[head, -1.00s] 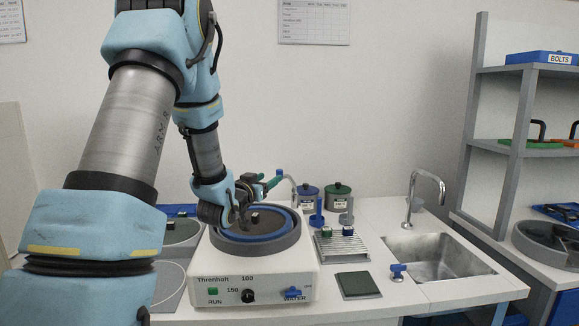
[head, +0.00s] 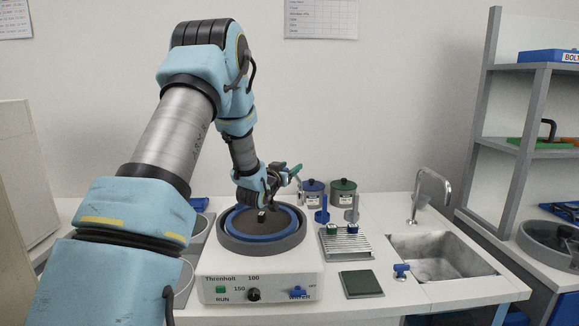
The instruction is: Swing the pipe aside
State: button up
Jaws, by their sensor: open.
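The polishing machine (head: 262,289) has a round dark wheel inside a blue ring and a grey rim. My gripper (head: 278,182) is above the back right part of the wheel, next to a pipe (head: 294,171) with a green sleeve. The sleeve slants up to the right beside the fingers; whether they touch it I cannot tell. My gripper is open, though its fingers are small and partly hidden by my wrist. The rest of the pipe is mostly hidden. A small dark block with a light top (head: 262,216) shows at the wheel below my gripper.
Blue (head: 313,193) and green (head: 343,193) lidded pots stand behind the machine. To its right are a blue stand (head: 322,211), a grey stand (head: 352,210), a ribbed rack (head: 345,247) with small blocks, a green pad (head: 361,284) and a sink (head: 443,257) with a tap (head: 430,188).

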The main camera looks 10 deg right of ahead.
grip_shut()
dwell(0.4)
dwell(1.0)
